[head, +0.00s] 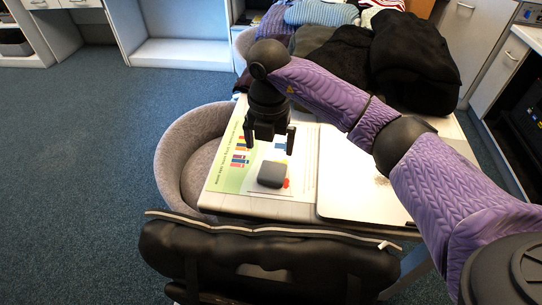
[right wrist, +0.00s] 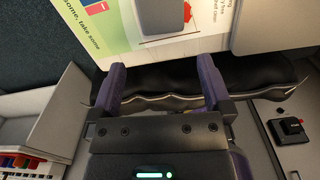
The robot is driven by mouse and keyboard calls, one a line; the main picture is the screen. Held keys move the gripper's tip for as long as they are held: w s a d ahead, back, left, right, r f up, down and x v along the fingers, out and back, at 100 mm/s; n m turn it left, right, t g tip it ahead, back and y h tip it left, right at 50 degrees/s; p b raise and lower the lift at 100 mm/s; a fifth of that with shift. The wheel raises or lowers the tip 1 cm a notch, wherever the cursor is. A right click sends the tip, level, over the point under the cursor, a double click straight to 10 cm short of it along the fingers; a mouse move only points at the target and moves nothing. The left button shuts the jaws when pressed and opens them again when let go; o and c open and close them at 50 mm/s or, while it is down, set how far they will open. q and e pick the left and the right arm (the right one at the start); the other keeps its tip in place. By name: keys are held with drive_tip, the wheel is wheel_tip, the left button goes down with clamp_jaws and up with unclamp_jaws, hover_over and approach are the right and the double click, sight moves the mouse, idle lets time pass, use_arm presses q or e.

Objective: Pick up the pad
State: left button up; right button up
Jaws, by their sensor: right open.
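A small dark grey block with rounded corners, which I take to be the pad (head: 271,174), lies on a printed green and white sheet (head: 228,172) on the table. Its lower part also shows at the top of the right wrist view (right wrist: 163,14). My right gripper (head: 269,148) is open and empty, pointing down, with its fingertips just above and behind the pad in the head view. In the right wrist view the two purple fingers (right wrist: 162,78) are spread, with the pad beyond them. My left gripper is not in view.
A silver flat panel (head: 360,185) lies right of the sheet. Dark folded clothes (head: 415,60) pile up at the table's back. A grey chair (head: 195,150) stands at the left. A black padded backrest (head: 270,250) stands along the front edge.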

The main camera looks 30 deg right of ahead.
sight(270, 177)
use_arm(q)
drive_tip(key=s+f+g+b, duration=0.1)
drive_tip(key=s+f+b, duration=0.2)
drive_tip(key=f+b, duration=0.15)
use_arm(e)
drive_tip(key=f, duration=0.9)
drive_tip(key=shift+s+a+f, duration=0.1)
drive_tip(key=shift+s+f, duration=0.25)
drive_tip(key=shift+f, duration=0.05)
drive_tip(key=shift+r, duration=0.1)
drive_tip(key=shift+c, duration=0.5)
drive_tip(key=c, duration=0.8)
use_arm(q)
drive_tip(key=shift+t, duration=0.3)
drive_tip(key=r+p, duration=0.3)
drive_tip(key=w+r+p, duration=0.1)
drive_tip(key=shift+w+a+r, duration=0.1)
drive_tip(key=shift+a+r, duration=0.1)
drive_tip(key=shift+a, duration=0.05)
use_arm(e)
wheel_tip(270, 177, up, 10)
drive_tip(key=shift+r, duration=0.1)
drive_tip(key=shift+c, duration=0.2)
